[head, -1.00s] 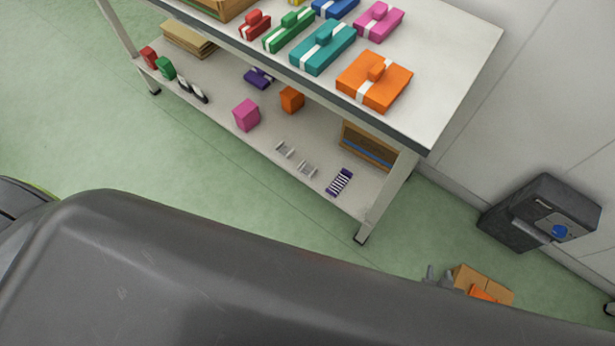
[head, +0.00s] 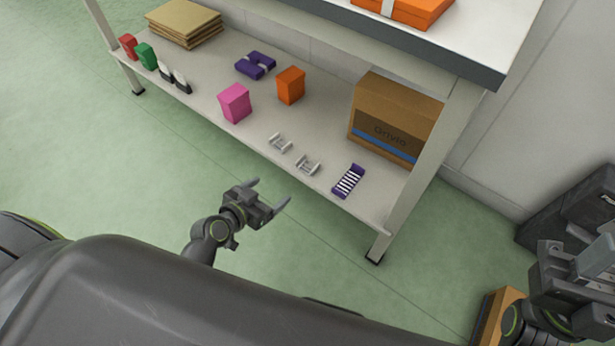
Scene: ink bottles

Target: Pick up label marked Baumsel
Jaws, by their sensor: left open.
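No label with a readable "Baumsel" shows in the head view. My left gripper (head: 269,194) is open and empty. In the picture it sits in front of the shelf's front edge, below the small grey stands. My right gripper (head: 572,258) is at the lower right edge, away from the shelf; whether its jaws are apart is unclear. On the lower shelf (head: 215,128) are a pink box (head: 235,103), an orange box (head: 291,85), a purple item (head: 255,66) and a purple-and-white striped piece (head: 348,181). Any lettering on them is too small to read.
Two grey stands (head: 280,143) (head: 307,165) lie near the shelf's front edge. A cardboard box (head: 395,115) stands by the right leg (head: 428,170). Red (head: 128,46) and green (head: 146,56) boxes and flat cardboard (head: 184,22) are at left. The upper top (head: 480,30) overhangs.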

